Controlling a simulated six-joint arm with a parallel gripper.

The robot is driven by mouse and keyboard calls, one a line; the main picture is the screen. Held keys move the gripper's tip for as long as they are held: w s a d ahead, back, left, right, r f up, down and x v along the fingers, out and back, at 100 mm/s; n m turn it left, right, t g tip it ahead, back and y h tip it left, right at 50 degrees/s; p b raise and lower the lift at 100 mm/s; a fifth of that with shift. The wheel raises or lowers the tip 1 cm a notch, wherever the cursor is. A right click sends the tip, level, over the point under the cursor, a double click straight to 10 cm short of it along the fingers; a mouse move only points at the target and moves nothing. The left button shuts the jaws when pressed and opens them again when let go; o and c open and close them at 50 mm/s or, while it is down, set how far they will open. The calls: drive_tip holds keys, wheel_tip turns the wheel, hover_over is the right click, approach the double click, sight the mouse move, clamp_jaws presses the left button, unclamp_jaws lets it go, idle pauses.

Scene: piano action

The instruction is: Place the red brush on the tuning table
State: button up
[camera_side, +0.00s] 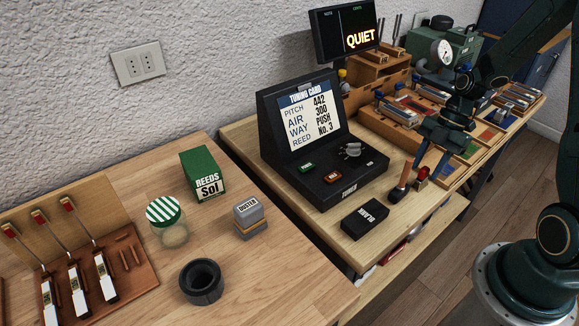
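A small red piece with a dark lower end (422,174), which looks like the red brush, is at the front right part of the tuning table (290,150). It is just below the fingers of my gripper (428,164), which points down. The fingers look spread, but the brush is small and partly hidden, so I cannot tell whether they touch or hold it. A brown wooden handle with a dark round end (402,182) stands close to its left.
The tuner (345,180) and a black box marked BLANK (365,219) stand left of my gripper. Reed trays (395,115) and a gauge (445,52) are behind. A nearer wooden bench (270,285) carries a green Reeds box (203,174), jar, duster and black cup.

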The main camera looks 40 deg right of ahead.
drive_tip(key=v, duration=0.8)
drive_tip(key=shift+r, duration=0.25)
wheel_tip(320, 180, up, 5)
drive_tip(key=m+h, duration=0.2)
drive_tip(key=m, duration=0.1)
hover_over(424, 169)
drive_tip(key=s+a+r+m+t+h, duration=0.2)
drive_tip(key=s+a+r+m+t, duration=0.3)
drive_tip(key=s+a+r+m, duration=0.5)
drive_tip(key=shift+s+a+r+m+t+h, duration=0.25)
drive_tip(key=shift+s+a+m, duration=0.9)
drive_tip(key=shift+m, duration=1.35)
drive_tip(key=shift+w+a+f, duration=0.1)
drive_tip(key=shift+w+a, duration=0.2)
drive_tip(key=shift+w, duration=0.05)
